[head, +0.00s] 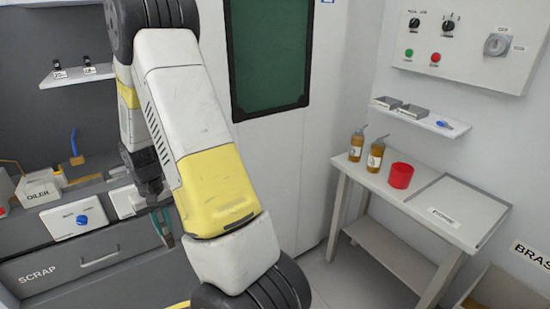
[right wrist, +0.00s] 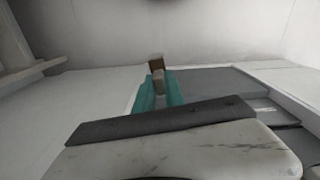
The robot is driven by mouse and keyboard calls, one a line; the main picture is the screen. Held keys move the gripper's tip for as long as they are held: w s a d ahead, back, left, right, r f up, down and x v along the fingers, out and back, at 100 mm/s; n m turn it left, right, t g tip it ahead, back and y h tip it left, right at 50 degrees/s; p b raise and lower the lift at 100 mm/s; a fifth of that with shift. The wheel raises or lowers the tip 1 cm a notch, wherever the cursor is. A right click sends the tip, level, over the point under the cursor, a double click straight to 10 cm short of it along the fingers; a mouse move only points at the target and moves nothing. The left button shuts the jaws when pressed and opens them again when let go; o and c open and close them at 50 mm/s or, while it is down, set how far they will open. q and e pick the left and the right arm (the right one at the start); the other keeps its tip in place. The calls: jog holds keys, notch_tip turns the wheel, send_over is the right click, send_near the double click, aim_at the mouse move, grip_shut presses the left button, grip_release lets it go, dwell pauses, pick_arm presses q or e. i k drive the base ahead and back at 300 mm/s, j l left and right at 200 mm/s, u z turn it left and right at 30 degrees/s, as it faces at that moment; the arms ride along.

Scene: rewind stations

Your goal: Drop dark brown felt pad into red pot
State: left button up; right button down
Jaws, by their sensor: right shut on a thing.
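The red pot (head: 401,176) stands upright on a white side table at the right of the head view. My right gripper (head: 163,228) is at the left, by the grey bench, far from the pot; its teal fingers point down. In the right wrist view the gripper (right wrist: 159,88) is shut on a small brown piece, the felt pad (right wrist: 156,62), which shows at the fingertips. A paler bit shows between the fingers. The pad cannot be made out in the head view. The inside of the pot is hardly visible. My left gripper is not in view.
Two amber bottles (head: 375,156) stand left of the pot on the side table (head: 352,168), and a grey panel (head: 458,212) lies to its right. A shelf (head: 420,117) with small trays hangs above. An oiler box (head: 40,188) and a blue-knobbed box (head: 75,218) sit on the bench.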

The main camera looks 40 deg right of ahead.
aim_at(399, 184)
jog(key=z, duration=2.05)
jog(key=j+z, duration=0.15)
jog(key=z, duration=0.75)
jog(key=j+z, duration=0.15)
jog(key=z, duration=0.3)
jog(key=k+j, duration=0.1)
jog(key=j, duration=0.85)
jog(key=k+j, duration=0.1)
jog(key=j, duration=0.35)
jog(key=k+j+z, duration=0.1)
jog(key=j, duration=0.4)
